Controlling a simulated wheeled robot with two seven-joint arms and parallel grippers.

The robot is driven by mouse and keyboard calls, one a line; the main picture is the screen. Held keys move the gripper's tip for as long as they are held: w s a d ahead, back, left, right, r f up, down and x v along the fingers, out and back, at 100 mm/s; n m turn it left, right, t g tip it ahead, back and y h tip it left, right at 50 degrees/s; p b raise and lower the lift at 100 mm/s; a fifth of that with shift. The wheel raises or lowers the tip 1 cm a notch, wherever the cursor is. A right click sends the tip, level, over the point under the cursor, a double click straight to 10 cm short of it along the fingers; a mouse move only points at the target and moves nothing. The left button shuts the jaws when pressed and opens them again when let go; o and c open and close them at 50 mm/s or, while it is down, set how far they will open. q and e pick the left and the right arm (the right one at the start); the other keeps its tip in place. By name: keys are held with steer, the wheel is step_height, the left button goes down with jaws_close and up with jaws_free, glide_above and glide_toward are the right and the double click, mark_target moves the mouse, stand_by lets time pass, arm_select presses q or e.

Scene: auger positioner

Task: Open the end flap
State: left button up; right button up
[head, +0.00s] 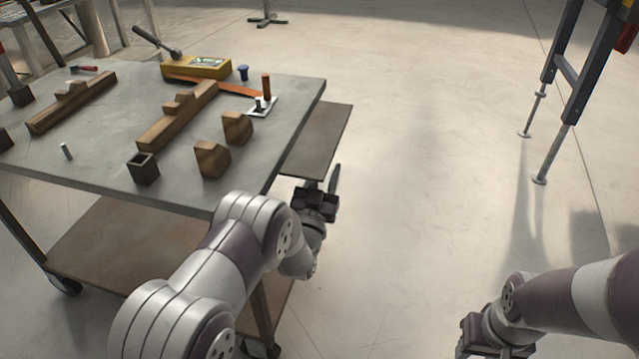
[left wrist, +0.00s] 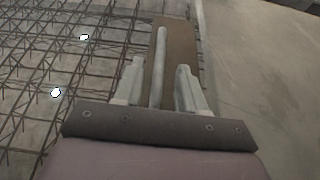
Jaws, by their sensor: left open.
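A flat brown panel (head: 318,140) juts out past the cart's right side, lower than its grey top. I cannot tell whether it is the end flap or part of the lower shelf. My left gripper (head: 325,186) is at this panel's near end, beside the cart. In the left wrist view its jaws (left wrist: 158,80) are open. A long pale bar (left wrist: 159,65) shows between the fingers, with a brown strip (left wrist: 178,50) behind it. Contact cannot be told. My right gripper (head: 485,338) is low at the right, its fingertips hidden.
The cart top (head: 100,150) carries wooden blocks (head: 178,118), a yellow box (head: 200,68), a hammer (head: 158,42) and a dark square cup (head: 143,168). A brown lower shelf (head: 110,240) is below. Open floor lies to the right, with a metal stand (head: 565,80) beyond.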

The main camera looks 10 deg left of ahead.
arm_select(q)
steer(key=p+v, duration=0.1)
steer(key=v, duration=0.6)
steer(key=shift+s, duration=0.35)
steer(key=shift+a+f, duration=0.1)
steer(key=shift+f, duration=0.05)
